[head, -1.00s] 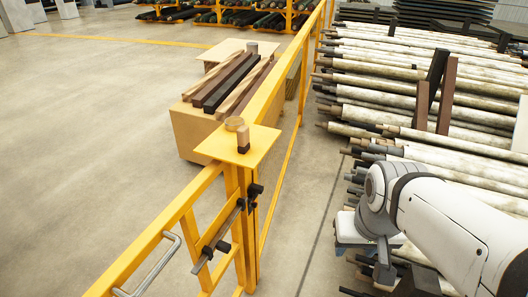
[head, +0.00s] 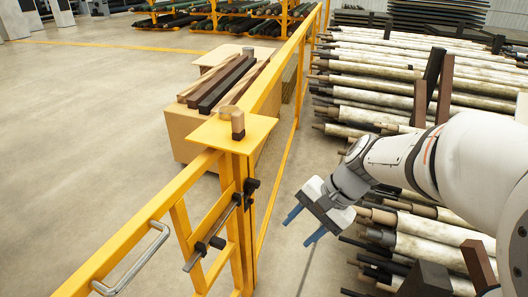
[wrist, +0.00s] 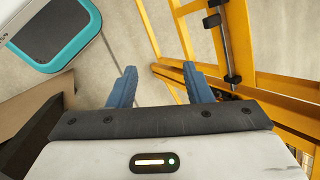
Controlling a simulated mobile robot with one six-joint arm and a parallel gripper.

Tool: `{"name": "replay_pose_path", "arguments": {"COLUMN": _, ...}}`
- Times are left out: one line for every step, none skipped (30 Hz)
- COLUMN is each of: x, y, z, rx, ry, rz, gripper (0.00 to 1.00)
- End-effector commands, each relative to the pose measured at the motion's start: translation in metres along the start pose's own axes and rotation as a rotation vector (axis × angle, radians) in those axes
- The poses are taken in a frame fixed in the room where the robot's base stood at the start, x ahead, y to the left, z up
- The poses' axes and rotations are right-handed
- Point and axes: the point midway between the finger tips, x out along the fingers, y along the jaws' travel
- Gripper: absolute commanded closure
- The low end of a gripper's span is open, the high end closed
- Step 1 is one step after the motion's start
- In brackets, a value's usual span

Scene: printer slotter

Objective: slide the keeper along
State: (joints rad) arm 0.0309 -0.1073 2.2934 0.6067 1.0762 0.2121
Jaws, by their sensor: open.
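A yellow gate (head: 205,160) carries a slide bolt: a grey rod (head: 196,258) slanting along a yellow plate, with dark fittings on it. One dark fitting (head: 217,243) is low on the rod, and a dark block (head: 249,190) is at the post by its upper end. I cannot tell for certain which part is the keeper. The rod and dark fittings also show in the wrist view (wrist: 233,79) at the upper right. My gripper (head: 302,227), with blue fingers, is open and empty, to the right of the post and apart from it. Its fingers also show in the wrist view (wrist: 159,72).
A grey handle (head: 135,265) is on the gate's left part. A crate (head: 180,125) bears wooden bars behind. Stacked rollers (head: 400,90) fill the right. Floor between gate and rollers is clear.

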Motion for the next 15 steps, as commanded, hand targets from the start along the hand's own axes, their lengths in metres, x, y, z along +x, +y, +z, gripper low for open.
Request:
{"name": "replay_pose_path", "arguments": {"x": 0.028, "y": -0.008, "z": -0.016, "rx": 0.098, "ry": -0.066, "rz": -0.061, "gripper": 0.55}}
{"name": "replay_pose_path", "arguments": {"x": 0.036, "y": -0.017, "z": -0.023, "rx": 0.156, "ry": -0.105, "rz": -0.1, "gripper": 0.55}}
{"name": "replay_pose_path", "arguments": {"x": 0.047, "y": -0.029, "z": -0.033, "rx": 0.232, "ry": -0.155, "rz": -0.154, "gripper": 0.55}}
{"name": "replay_pose_path", "arguments": {"x": 0.055, "y": -0.038, "z": -0.041, "rx": 0.287, "ry": -0.193, "rz": -0.193, "gripper": 0.55}}
{"name": "replay_pose_path", "arguments": {"x": 0.062, "y": -0.046, "z": -0.049, "rx": 0.345, "ry": -0.232, "rz": -0.231, "gripper": 0.55}}
{"name": "replay_pose_path", "arguments": {"x": 0.072, "y": -0.058, "z": -0.062, "rx": 0.419, "ry": -0.284, "rz": -0.284, "gripper": 0.55}}
{"name": "replay_pose_path", "arguments": {"x": 0.08, "y": -0.066, "z": -0.072, "rx": 0.473, "ry": -0.323, "rz": -0.324, "gripper": 0.55}}
{"name": "replay_pose_path", "arguments": {"x": 0.087, "y": -0.073, "z": -0.083, "rx": 0.528, "ry": -0.362, "rz": -0.363, "gripper": 0.55}}
{"name": "replay_pose_path", "arguments": {"x": 0.096, "y": -0.082, "z": -0.098, "rx": 0.601, "ry": -0.414, "rz": -0.416, "gripper": 0.55}}
{"name": "replay_pose_path", "arguments": {"x": 0.102, "y": -0.089, "z": -0.111, "rx": 0.652, "ry": -0.453, "rz": -0.456, "gripper": 0.55}}
{"name": "replay_pose_path", "arguments": {"x": 0.108, "y": -0.095, "z": -0.123, "rx": 0.703, "ry": -0.491, "rz": -0.495, "gripper": 0.55}}
{"name": "replay_pose_path", "arguments": {"x": 0.116, "y": -0.102, "z": -0.139, "rx": 0.766, "ry": -0.541, "rz": -0.546, "gripper": 0.55}}
{"name": "replay_pose_path", "arguments": {"x": 0.12, "y": -0.107, "z": -0.152, "rx": 0.81, "ry": -0.574, "rz": -0.582, "gripper": 0.55}}
{"name": "replay_pose_path", "arguments": {"x": 0.125, "y": -0.11, "z": -0.163, "rx": 0.85, "ry": -0.608, "rz": -0.616, "gripper": 0.55}}
{"name": "replay_pose_path", "arguments": {"x": 0.131, "y": -0.114, "z": -0.178, "rx": 0.899, "ry": -0.647, "rz": -0.659, "gripper": 0.55}}
